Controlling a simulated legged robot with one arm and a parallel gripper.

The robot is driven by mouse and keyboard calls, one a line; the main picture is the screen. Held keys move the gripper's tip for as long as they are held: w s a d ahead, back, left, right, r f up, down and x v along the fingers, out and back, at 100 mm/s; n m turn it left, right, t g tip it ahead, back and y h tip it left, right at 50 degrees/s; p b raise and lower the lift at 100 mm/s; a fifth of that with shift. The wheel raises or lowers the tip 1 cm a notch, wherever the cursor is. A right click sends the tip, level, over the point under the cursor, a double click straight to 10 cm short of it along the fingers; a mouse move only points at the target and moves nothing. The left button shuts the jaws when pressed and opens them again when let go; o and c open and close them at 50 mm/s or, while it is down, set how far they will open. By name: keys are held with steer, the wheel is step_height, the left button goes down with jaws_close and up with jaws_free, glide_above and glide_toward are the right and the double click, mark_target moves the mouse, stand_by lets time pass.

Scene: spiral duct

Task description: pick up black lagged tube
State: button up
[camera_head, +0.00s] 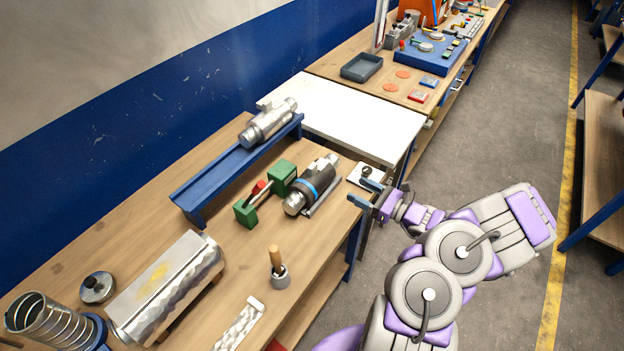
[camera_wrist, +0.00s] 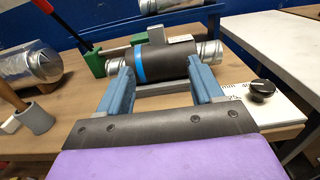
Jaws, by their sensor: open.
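The black lagged tube (camera_head: 315,183) has a blue band and bare silver ends. It lies on a low grey cradle near the right edge of the wooden bench. In the wrist view the tube (camera_wrist: 172,63) lies crosswise just beyond my fingertips. My gripper (camera_head: 364,192) is open and empty, beside the tube at the bench's edge. In the wrist view its two blue-grey fingers (camera_wrist: 162,78) point toward the tube, apart, with nothing between them. The left finger overlaps the view of the tube near the blue band, so contact cannot be told there.
A green clamp tool (camera_head: 281,178) with a red part stands left of the tube. A silver duct piece (camera_head: 268,124) rests on a blue rail (camera_head: 232,170) behind. A white plate with a black knob (camera_wrist: 262,88) lies right of the tube. A wooden-handled tool (camera_head: 277,262) stands nearer the front.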

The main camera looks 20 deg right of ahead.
steer(key=b, duration=0.2)
glide_toward(315, 170)
steer(key=x, duration=0.4)
steer(key=shift+w+a+r, duration=0.1)
steer(key=shift+w+a, duration=0.05)
steer(key=shift+w, duration=0.2)
steer(key=shift+w+a, duration=0.1)
steer(key=shift+w, duration=0.35)
steer(key=x, duration=0.5)
steer(key=shift+a+b, duration=0.35)
steer(key=shift+d, duration=0.1)
steer(key=shift+c, duration=0.3)
steer(key=shift+d, duration=0.1)
steer(key=shift+c, duration=1.4)
jaws_close()
